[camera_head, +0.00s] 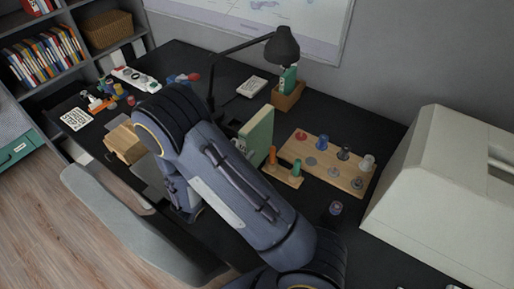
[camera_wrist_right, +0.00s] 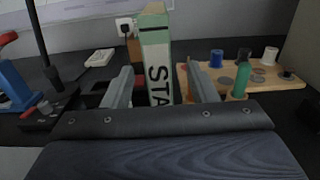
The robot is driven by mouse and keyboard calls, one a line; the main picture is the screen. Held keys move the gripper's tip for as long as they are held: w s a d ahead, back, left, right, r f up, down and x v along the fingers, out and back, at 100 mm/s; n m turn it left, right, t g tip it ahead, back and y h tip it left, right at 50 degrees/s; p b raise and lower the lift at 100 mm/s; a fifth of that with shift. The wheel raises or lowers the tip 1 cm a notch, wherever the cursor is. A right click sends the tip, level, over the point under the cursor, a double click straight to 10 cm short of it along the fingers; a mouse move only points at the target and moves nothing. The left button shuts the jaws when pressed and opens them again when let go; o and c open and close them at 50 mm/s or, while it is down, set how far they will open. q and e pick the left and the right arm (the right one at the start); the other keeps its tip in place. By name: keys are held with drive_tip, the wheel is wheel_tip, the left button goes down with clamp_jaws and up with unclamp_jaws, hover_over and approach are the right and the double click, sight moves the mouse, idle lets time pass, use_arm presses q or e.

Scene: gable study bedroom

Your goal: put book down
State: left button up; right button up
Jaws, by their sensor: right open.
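A green book (camera_head: 258,138) stands upright on the dark desk (camera_head: 205,62) in the head view. Its pale spine with the letters "STA" (camera_wrist_right: 158,72) faces the right wrist camera. My right gripper (camera_wrist_right: 162,88) is open, with one finger on each side of the spine in the wrist view and visible gaps to the book. In the head view my right arm covers much of the desk front and hides the fingers. My left gripper is not in view.
A wooden peg board (camera_head: 318,165) with coloured pieces lies close right of the book. A black lamp (camera_head: 283,46) and a wooden holder (camera_head: 288,97) stand behind. A large pale box-like object (camera_head: 440,185) fills the right side. A wooden box (camera_head: 124,143) is left of my arm.

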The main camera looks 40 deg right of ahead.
sight(253, 135)
drive_tip(key=x, duration=0.2)
drive_tip(key=p+x, duration=0.1)
drive_tip(key=x, duration=0.1)
drive_tip(key=p+x, duration=0.1)
drive_tip(key=x, duration=0.1)
drive_tip(key=shift+w+d+r, duration=0.15)
drive_tip(key=shift+d+r, duration=0.1)
drive_tip(key=shift+d, duration=0.05)
drive_tip(key=shift+w+d+f, duration=0.1)
drive_tip(key=shift+w+d, duration=0.1)
drive_tip(key=shift+d, duration=0.25)
clamp_jaws()
